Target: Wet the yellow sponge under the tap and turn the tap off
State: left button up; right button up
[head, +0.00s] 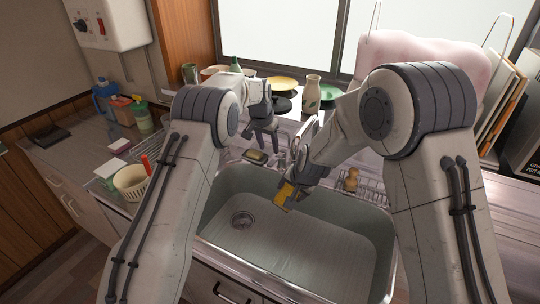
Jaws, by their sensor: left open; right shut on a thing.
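The yellow sponge (283,199) is held over the sink (300,250), below and in front of the tap (303,138). My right gripper (291,188) is shut on it, with the sponge sticking out at its lower left. My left gripper (263,146) is open and empty behind the sink, just left of the tap. The tap is partly hidden by my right arm. I cannot tell whether water is running or how its handle stands.
A yellow-green sponge in a dish (255,157) lies at the sink's back edge. A wire rack (370,188) with a small brown item is on the right. A cream basket (131,183) stands left. Plates and a vase (312,94) line the back ledge. The sink basin is clear.

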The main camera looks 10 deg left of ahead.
pick_arm(q)
jog(key=v, duration=0.4)
jog(key=shift+s+r, duration=0.1)
jog(key=shift+c, duration=0.3)
grip_shut()
jog(key=t+h, duration=0.1)
jog(key=t, duration=0.3)
send_over(273, 160)
jog(key=s, duration=0.2)
jog(key=f, duration=0.6)
jog(key=shift+a+f, duration=0.25)
jog(key=shift+a, duration=0.05)
notch_tip(273, 160, down, 2)
jog(key=shift+s+a+f, duration=0.1)
jog(key=shift+s+f, duration=0.15)
jog(key=shift+f, duration=0.6)
